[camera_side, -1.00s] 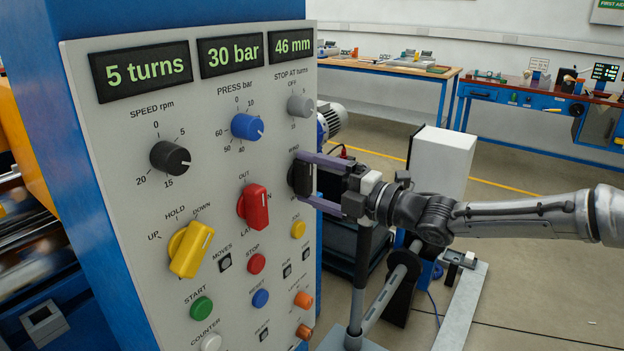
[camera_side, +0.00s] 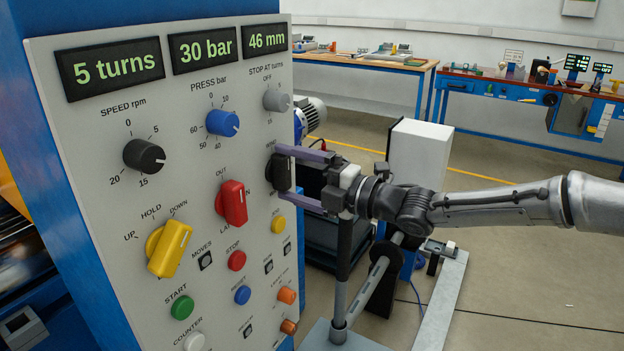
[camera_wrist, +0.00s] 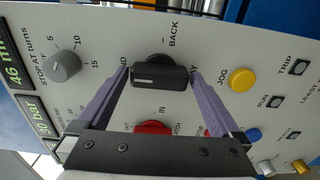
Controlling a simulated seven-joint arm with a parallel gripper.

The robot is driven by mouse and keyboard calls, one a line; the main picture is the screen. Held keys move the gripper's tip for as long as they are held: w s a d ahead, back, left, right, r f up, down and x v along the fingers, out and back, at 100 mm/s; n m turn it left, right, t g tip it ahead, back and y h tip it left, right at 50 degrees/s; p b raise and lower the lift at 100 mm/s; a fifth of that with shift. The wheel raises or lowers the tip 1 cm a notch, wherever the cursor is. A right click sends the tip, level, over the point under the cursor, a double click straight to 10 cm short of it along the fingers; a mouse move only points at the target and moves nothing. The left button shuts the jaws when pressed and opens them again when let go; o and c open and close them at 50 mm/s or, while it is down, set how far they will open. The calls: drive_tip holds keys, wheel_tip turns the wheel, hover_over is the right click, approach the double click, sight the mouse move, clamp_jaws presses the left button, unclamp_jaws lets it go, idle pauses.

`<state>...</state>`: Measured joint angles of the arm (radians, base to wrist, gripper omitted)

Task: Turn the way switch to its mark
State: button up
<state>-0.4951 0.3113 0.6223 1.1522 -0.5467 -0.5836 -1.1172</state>
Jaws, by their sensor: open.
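The way switch is a black turning knob on the right of the grey panel; in the side view it (camera_side: 279,172) shows partly behind my fingers, and in the wrist view its black handle (camera_wrist: 160,77) lies level across the picture with a pale line on its left part. A "BACK" label and a tick are printed above it in the wrist view. My gripper (camera_side: 284,171) is open, with one purple finger at each end of the handle; in the wrist view my gripper (camera_wrist: 157,74) straddles it. I cannot tell whether the fingers touch it.
Close to the switch are a red lever knob (camera_side: 232,203), a grey stop knob (camera_side: 277,101), a blue press knob (camera_side: 222,122) and a yellow jog button (camera_wrist: 242,79). A yellow lever knob (camera_side: 170,247) sits lower left. A white box (camera_side: 419,150) stands behind my arm.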

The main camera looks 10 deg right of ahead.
drive_tip(key=v, duration=1.3)
drive_tip(key=shift+s+d, duration=0.25)
drive_tip(key=shift+r, duration=0.1)
drive_tip(key=d+r+m+t+h, duration=0.1)
drive_tip(key=d+r+t, duration=0.2)
drive_tip(key=d+r, duration=0.65)
drive_tip(key=s+d+r+m+t+h, duration=0.1)
drive_tip(key=s+d+r+m+h, duration=0.1)
drive_tip(key=s+d+m+h, duration=0.3)
drive_tip(key=s+d+r+m+h, duration=0.25)
drive_tip(key=d+m, duration=0.25)
drive_tip(key=d, duration=0.3)
drive_tip(key=s+d+f+m+g+h, duration=0.2)
drive_tip(key=s+d+f+m, duration=0.1)
drive_tip(key=s+f+m, duration=0.15)
drive_tip(key=s+d+f+m+g+h, duration=0.1)
drive_tip(key=s+d+f+m+h, duration=0.25)
drive_tip(key=s, duration=0.25)
drive_tip(key=s+f+m+g+y, duration=0.1)
drive_tip(key=s+f+m+g, duration=0.7)
drive_tip(key=s+f, duration=0.5)
drive_tip(key=shift+s+f, duration=0.2)
drive_tip(key=shift+s, duration=0.65)
